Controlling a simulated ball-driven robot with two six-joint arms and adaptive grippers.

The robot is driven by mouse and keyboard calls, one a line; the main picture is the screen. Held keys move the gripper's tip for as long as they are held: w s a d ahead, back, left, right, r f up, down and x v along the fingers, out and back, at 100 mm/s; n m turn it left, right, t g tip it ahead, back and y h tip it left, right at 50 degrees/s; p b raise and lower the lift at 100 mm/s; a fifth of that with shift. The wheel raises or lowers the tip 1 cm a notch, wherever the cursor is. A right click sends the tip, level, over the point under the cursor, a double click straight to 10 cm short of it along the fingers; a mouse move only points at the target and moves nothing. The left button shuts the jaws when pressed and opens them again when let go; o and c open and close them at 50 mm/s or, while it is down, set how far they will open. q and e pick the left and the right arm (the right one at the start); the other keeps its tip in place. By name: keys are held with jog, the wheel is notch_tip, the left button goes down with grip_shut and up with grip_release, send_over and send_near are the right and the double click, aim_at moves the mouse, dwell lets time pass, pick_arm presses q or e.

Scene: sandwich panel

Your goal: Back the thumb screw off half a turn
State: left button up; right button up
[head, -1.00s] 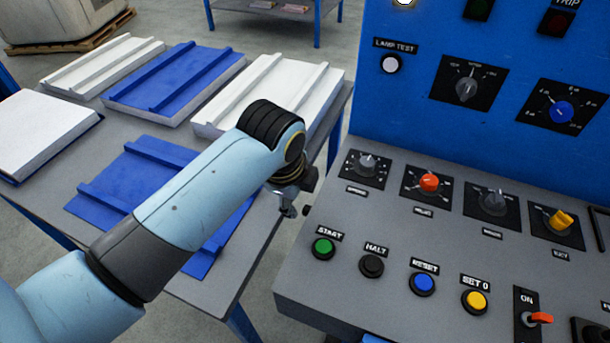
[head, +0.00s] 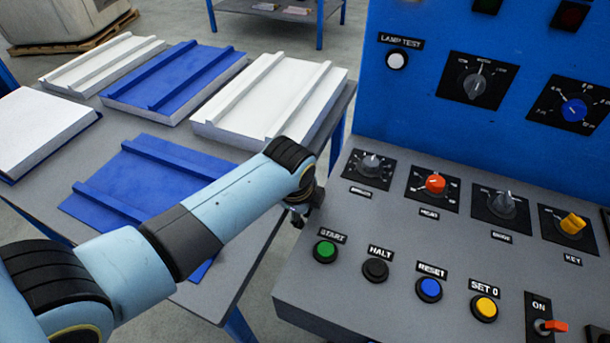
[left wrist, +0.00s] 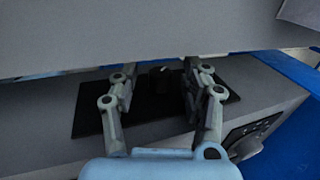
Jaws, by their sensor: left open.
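In the left wrist view a small dark knob-like part (left wrist: 160,76), which looks like the thumb screw, stands on a black plate (left wrist: 88,118) on a grey face. My left gripper (left wrist: 158,82) is open, one finger on either side of that part. A gap shows at its left; whether the right finger touches it I cannot tell. In the head view my left gripper (head: 299,216) is at the console's left edge, mostly hidden behind its own wrist. The thumb screw cannot be made out there. My right gripper is in neither view.
The grey console (head: 335,268) carries several knobs and push buttons, with the green start button (head: 325,251) nearest my gripper. A blue upright panel (head: 420,110) rises behind. A table at left holds white and blue panels, including a blue panel (head: 125,195) near my arm.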

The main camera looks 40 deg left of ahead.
pick_arm(q)
grip_shut()
dwell(0.3)
jog(key=shift+r, duration=0.1)
